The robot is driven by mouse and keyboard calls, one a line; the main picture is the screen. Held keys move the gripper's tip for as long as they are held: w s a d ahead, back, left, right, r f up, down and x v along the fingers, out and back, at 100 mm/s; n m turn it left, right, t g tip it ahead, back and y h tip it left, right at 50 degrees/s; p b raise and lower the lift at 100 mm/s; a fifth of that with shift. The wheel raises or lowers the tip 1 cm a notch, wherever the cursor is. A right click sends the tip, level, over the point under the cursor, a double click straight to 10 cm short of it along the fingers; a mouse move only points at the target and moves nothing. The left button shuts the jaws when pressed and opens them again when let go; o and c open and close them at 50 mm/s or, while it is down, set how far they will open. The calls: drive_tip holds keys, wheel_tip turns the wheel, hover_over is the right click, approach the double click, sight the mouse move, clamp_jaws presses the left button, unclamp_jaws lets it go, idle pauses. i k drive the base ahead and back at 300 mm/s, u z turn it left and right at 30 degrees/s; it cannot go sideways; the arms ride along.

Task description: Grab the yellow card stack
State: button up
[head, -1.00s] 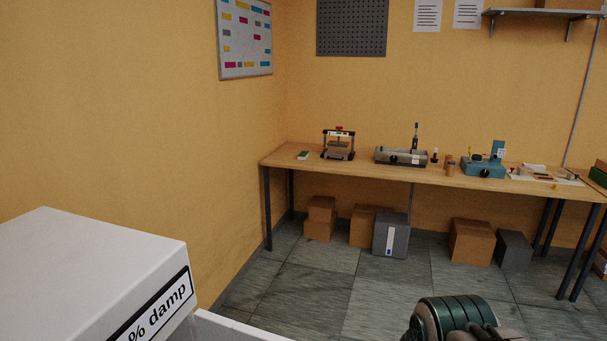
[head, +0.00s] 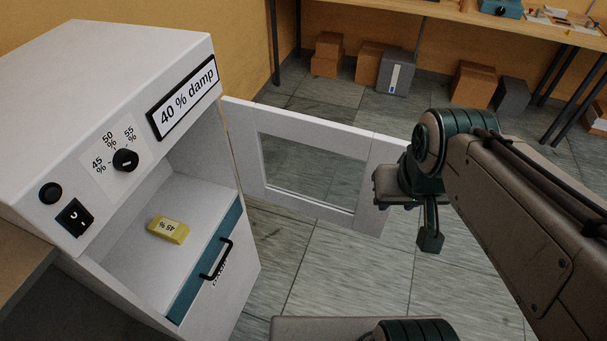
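The yellow card stack (head: 167,229) is a small yellow block with a white label that appears to read 45 %, upside down. It lies on the pale floor inside the white cabinet (head: 105,75), behind a low teal front (head: 204,262) with a black handle. The cabinet's windowed door (head: 245,150) stands open, swung out to the right. My gripper (head: 430,238) is at the free end of the door, right of the stack and well apart from it. One dark finger shows; I cannot tell its opening or whether it touches the door.
The cabinet has a black dial (head: 125,160) with percent marks, a black button, a switch and a "40 % damp" label. A wooden workbench (head: 400,8) with boxes (head: 370,62) beneath stands at the back. Tiled floor (head: 330,260) is free between door and cabinet front.

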sight(167, 229)
drive_tip(key=k, duration=0.85)
drive_tip(key=z, duration=0.85)
drive_tip(key=i, duration=3.6)
drive_tip(key=u, duration=4.35)
drive_tip(key=i, duration=0.5)
drive_tip(key=z, duration=0.1)
